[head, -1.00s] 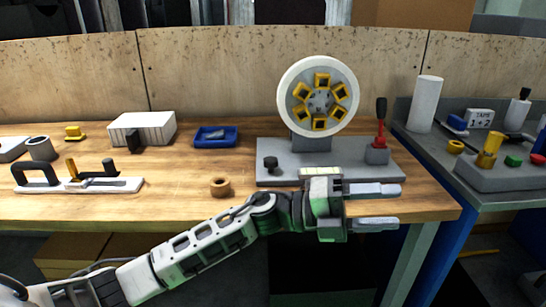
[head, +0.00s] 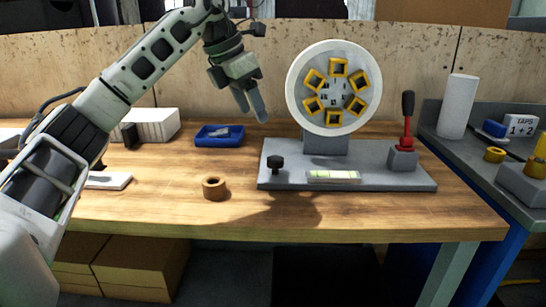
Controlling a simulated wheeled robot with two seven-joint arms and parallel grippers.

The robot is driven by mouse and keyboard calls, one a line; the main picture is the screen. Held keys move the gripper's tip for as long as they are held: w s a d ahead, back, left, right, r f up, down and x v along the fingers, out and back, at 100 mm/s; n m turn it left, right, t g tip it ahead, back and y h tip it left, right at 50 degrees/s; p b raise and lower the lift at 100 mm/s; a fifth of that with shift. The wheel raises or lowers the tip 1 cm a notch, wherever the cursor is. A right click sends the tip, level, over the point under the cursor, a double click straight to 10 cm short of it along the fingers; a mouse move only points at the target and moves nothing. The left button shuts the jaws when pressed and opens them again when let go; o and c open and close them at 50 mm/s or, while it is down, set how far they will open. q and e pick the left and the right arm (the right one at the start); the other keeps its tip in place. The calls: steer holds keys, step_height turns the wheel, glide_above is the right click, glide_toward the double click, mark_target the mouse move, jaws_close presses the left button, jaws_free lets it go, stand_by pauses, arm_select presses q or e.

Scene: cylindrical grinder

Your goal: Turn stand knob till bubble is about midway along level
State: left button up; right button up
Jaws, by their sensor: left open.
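A grey stand (head: 400,181) on the wooden bench carries a white wheel (head: 300,100) with yellow square pockets. A small black knob (head: 275,163) stands upright at the left of the stand's base. A level (head: 333,177) with a pale green vial lies along the base's front edge. The bubble's place in it is too small to tell. My left gripper (head: 250,105) is open and empty, in the air left of the wheel and above the knob, fingers pointing down. It touches neither. My right gripper is not in view.
A red lever with a black grip (head: 407,125) rises at the stand's right end. A brown ring (head: 214,188) lies left of the stand, a blue tray (head: 219,135) behind it. The wooden bench (head: 400,215) is clear in front of the stand.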

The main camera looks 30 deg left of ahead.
mark_target(274, 158)
arm_select(q)
steer(key=b+x, duration=0.1)
steer(key=x, duration=1.2)
steer(key=shift+r+b, duration=0.1)
steer(key=shift+b, duration=0.2)
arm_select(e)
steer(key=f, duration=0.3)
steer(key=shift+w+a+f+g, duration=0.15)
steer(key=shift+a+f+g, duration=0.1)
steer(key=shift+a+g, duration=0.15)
